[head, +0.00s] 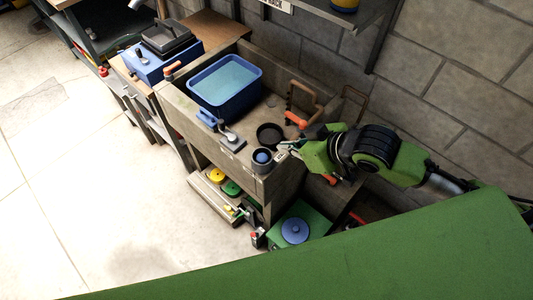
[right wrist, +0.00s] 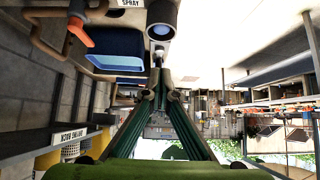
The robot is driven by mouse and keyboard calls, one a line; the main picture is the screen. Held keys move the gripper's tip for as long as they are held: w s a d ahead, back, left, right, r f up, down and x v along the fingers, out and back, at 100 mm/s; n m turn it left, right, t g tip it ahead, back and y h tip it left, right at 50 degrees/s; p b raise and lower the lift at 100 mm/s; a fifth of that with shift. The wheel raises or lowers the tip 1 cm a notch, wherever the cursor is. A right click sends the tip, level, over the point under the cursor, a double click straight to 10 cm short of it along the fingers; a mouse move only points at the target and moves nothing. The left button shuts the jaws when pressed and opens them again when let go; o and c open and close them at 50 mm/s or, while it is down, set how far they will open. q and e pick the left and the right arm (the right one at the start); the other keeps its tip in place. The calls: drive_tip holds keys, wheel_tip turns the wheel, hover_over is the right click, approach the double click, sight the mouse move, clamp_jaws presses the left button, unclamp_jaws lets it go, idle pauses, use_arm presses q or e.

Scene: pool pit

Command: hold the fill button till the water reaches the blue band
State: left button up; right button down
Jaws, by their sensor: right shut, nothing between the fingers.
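A dark round housing with a blue button-like top (head: 262,156) stands at the near corner of the grey sink bench; its pale blue face also shows in the right wrist view (right wrist: 160,29). I cannot read a label on it. My right gripper (head: 283,151) is shut and empty just right of this button; its tips also show in the right wrist view (right wrist: 158,66). Whether they touch it is unclear. A blue tub (head: 212,98) in the sink holds light blue water (head: 233,74); it also shows in the right wrist view (right wrist: 115,44). I cannot make out a separate band. My left gripper is out of view.
A blue-handled tool (head: 207,118) is on the front rim. A blue case (head: 155,66) stands at the left. A block wall is behind; open floor lies left.

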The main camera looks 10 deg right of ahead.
drive_tip(key=p, duration=0.2)
hover_over(259, 155)
drive_tip(key=s+d, duration=0.2)
wheel_tip(259, 155, down, 7)
drive_tip(key=shift+s+a+r, duration=0.15)
drive_tip(key=shift+r, duration=0.05)
wheel_tip(259, 155, down, 3)
drive_tip(key=shift+r, duration=0.15)
drive_tip(key=shift+f, duration=0.75)
drive_tip(key=shift+f, duration=0.1)
